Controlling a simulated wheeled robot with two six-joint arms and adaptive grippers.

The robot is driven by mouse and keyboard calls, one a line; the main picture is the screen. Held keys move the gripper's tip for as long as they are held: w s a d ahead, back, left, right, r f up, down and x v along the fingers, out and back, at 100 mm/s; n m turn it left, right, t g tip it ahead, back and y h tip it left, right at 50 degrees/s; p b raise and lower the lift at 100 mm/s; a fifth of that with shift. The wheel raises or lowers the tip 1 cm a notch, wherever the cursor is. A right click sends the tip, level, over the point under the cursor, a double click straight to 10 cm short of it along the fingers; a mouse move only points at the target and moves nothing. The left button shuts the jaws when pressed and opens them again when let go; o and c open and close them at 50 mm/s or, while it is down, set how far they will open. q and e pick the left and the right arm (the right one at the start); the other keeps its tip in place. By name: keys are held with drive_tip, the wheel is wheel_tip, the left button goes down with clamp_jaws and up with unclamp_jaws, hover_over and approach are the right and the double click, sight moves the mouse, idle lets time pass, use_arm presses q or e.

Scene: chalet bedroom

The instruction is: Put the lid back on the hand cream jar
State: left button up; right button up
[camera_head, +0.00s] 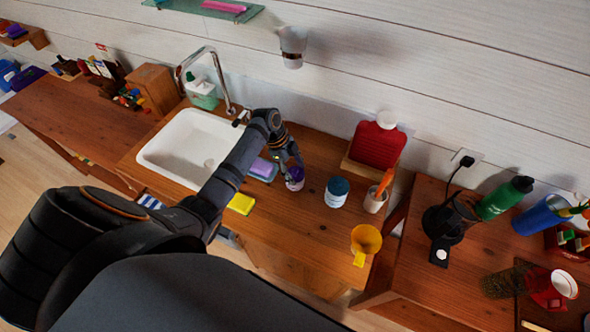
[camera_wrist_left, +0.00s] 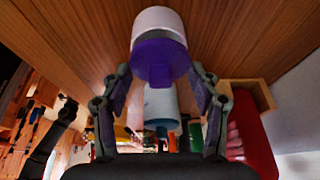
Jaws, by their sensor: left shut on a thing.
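A white jar with a purple lid (camera_wrist_left: 160,58) shows between the fingers of my left gripper (camera_wrist_left: 161,78) in the left wrist view. The lid has a small knob and lies against the jar's white body (camera_wrist_left: 158,20); I cannot tell whether it is fully seated. My right gripper is not in view.
A blue-lidded jar (camera_head: 337,190) stands close to the right on the wooden counter. Sponges (camera_head: 263,168) and the sink (camera_head: 190,150) are left.

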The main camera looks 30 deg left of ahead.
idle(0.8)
use_arm(q)
drive_tip(key=shift+f, duration=0.15)
idle(0.5)
drive_tip(key=shift+p, duration=0.3)
idle(0.4)
drive_tip(key=o, duration=0.9)
drive_tip(key=shift+o, duration=1.3)
